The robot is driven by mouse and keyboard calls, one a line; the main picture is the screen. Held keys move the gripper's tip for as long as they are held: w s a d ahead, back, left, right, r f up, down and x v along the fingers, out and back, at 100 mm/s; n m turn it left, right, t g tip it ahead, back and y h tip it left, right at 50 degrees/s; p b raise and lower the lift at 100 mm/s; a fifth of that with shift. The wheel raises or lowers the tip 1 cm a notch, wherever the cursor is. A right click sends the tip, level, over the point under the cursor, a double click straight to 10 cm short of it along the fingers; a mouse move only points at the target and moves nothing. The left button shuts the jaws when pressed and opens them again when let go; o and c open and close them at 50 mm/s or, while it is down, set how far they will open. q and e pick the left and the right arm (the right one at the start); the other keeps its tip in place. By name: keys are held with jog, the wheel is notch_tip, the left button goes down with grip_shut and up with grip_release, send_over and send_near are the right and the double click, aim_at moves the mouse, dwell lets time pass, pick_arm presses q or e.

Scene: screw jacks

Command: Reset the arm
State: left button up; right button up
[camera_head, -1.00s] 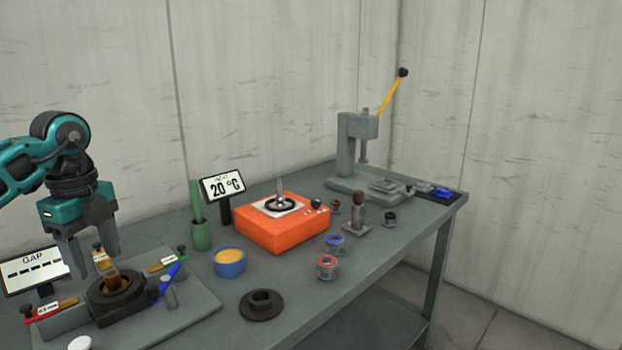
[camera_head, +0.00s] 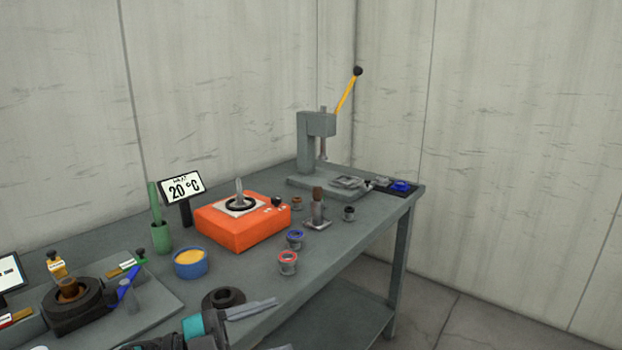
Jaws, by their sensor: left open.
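My left gripper (camera_head: 283,324) is low at the bottom edge of the view, turned sideways with its fingers pointing right. Its fingers are spread apart with nothing between them; the arm is partly cut off by the frame. It is in front of the black flanged ring (camera_head: 223,297), overlapping it in the picture. A dark round fixture with a brown piece in it (camera_head: 70,290) stands on a grey plate (camera_head: 160,308) at the left, clear of the gripper. My right gripper is not in view.
The table holds an orange heater (camera_head: 240,233), a 20 °C display (camera_head: 182,187), a blue cup (camera_head: 191,264), a green holder (camera_head: 161,238), small ringed parts (camera_head: 288,263) and a press with a yellow lever (camera_head: 305,145). The table's front edge runs close to the gripper.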

pick_arm(q)
jog(key=s+a+f+n+t+y, duration=0.1)
jog(key=a+f+n+t+y, duration=0.6)
jog(key=f+n+t+y, duration=0.6)
jog(key=s+a+f+n+g+y, duration=0.3)
jog(key=s+f+n+g, duration=0.4)
jog(key=s+f, duration=0.5)
jog(key=shift+s+a+f+g+y, duration=0.4)
jog(key=shift+a+f+g, duration=0.1)
jog(key=shift+g, duration=0.2)
